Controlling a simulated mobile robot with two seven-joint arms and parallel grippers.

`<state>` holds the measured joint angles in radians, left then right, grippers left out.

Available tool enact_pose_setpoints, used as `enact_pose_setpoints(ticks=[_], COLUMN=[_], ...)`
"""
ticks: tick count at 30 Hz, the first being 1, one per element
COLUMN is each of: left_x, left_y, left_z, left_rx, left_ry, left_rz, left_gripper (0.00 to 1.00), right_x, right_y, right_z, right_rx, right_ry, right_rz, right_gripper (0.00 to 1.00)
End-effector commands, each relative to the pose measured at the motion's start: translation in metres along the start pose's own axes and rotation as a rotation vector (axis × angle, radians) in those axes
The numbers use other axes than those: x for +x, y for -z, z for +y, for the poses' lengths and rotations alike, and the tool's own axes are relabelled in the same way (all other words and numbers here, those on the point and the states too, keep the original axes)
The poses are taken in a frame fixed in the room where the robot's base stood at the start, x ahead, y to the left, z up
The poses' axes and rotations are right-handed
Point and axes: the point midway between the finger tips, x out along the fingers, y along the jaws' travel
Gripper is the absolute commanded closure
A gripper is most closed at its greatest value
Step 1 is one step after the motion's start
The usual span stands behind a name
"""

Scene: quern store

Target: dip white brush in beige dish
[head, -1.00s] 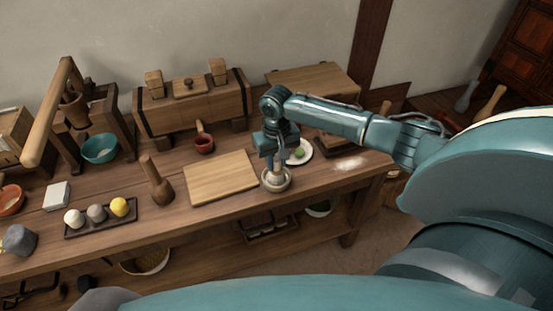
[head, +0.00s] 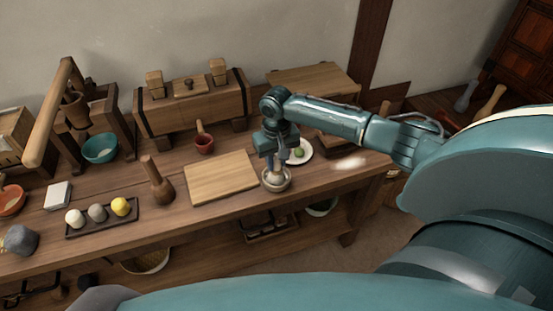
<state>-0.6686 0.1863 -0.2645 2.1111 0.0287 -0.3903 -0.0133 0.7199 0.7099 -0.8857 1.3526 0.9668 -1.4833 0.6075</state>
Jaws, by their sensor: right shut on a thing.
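The beige dish (head: 277,185) stands on the table near its front edge, just right of the cutting board. My right gripper (head: 275,160) is directly above the dish, pointing down. It is shut on the white brush (head: 275,172), whose visible pale part reaches down into the dish. The brush's lower end is hidden inside the dish, so I cannot tell whether it touches the bottom. My left gripper is not in view.
A wooden board (head: 221,178) lies left of the dish. A white plate (head: 304,153) with a green ball is close behind, right of the gripper.

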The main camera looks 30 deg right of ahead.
Motion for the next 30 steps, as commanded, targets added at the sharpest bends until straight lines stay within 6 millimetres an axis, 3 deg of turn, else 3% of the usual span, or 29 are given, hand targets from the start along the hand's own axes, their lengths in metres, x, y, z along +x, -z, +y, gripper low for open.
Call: enact_pose_setpoints(ticks=[30], left_x=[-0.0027], left_y=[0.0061], left_z=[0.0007], left_rx=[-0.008], left_ry=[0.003], left_rz=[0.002], left_gripper=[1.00], right_x=[0.0026], right_y=[-0.0014], right_z=[-0.0004], right_rx=[-0.001], right_ry=[0.000], right_rz=[-0.003], right_gripper=[0.94])
